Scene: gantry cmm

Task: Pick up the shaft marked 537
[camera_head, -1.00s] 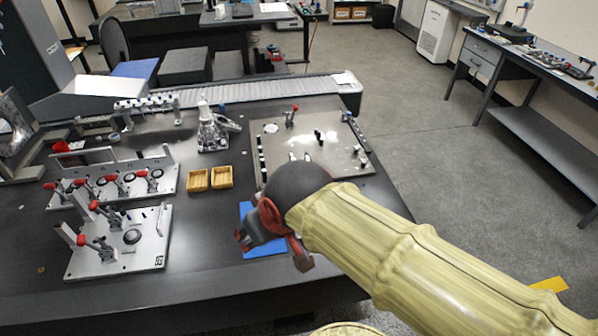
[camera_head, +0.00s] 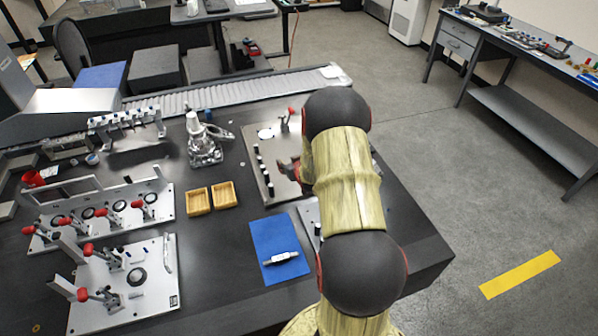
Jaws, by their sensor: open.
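A silvery stepped shaft (camera_head: 280,258) lies on the blue mat (camera_head: 265,232) near the front of the dark table. No number on it can be read at this size. My gripper (camera_head: 287,172) is partly in view above the grey plate, behind the mat and to the right. My own arm hides most of it. It is open, with nothing visible in it, and stands apart from the shaft on the mat.
The grey plate (camera_head: 268,133) bears several dark pegs. Two yellow bins (camera_head: 198,201) stand left of the mat. Fixtures with red-handled clamps (camera_head: 112,277) fill the table's left side. A silvery device (camera_head: 204,145) stands behind the bins. A conveyor (camera_head: 240,90) runs along the back.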

